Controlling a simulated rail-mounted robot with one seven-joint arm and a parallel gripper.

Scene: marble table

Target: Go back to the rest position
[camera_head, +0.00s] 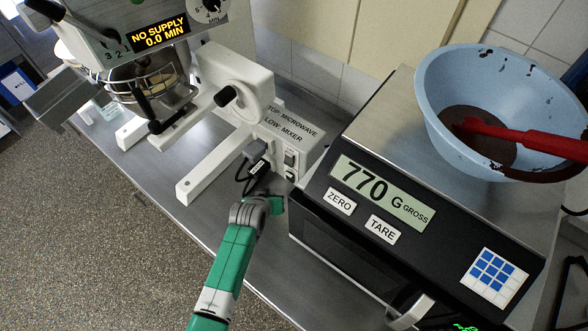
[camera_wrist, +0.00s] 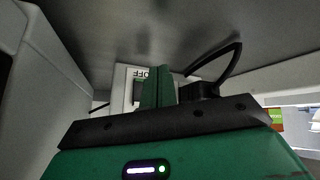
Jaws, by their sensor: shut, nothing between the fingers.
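My gripper (camera_head: 275,204) is green, shut and empty. In the head view it is between the mixer's switch box (camera_head: 287,140) and the scale (camera_head: 345,205), just above the metal surface. In the wrist view its closed fingers (camera_wrist: 158,88) point at a pale panel (camera_wrist: 125,88) with an upside-down "OFF" label. A black plug with a looped cable (camera_wrist: 222,68) is right of the fingers. I cannot tell whether the fingers touch the panel. My arm reaches in from the bottom of the head view.
The white mixer (camera_head: 225,95) stands on the metal counter (camera_head: 215,222), its display reading "NO SUPPLY 0.0 MIN". The scale reads 770 G and bears a blue bowl (camera_head: 450,90) with dark contents and a red spatula (camera_head: 520,137). Open floor (camera_head: 90,230) lies at left.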

